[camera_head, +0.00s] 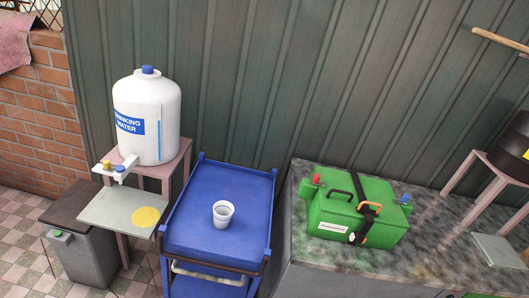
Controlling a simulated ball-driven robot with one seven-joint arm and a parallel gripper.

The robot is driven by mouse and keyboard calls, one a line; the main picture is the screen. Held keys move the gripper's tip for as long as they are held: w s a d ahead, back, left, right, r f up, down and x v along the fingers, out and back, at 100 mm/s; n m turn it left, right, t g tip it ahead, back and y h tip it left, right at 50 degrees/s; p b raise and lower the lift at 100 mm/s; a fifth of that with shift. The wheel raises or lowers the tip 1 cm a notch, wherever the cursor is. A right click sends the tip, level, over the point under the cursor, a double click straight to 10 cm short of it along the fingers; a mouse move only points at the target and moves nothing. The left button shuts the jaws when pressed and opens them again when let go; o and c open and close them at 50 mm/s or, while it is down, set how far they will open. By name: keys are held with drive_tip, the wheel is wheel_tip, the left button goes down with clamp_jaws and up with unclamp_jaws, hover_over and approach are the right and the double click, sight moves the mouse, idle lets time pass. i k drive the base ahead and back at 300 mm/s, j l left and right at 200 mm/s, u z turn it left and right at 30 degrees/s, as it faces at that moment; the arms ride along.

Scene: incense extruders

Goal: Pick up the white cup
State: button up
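The white cup (223,214) stands upright, its open mouth facing up, on the top of a blue cart (190,232). It sits a little right of the middle of the cart top, toward the near side. Nothing covers it. My gripper is not in view, so its state and its distance from the cup do not show.
A white drinking water tank (159,100) with taps stands on a stand left of the cart. A shelf with a yellow disc (146,217) juts out below it. Right of the cart, a green box (352,208) sits on a stone counter (430,240). A corrugated wall is behind.

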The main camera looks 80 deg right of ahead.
sight(223, 210)
drive_tip(key=z, duration=1.65)
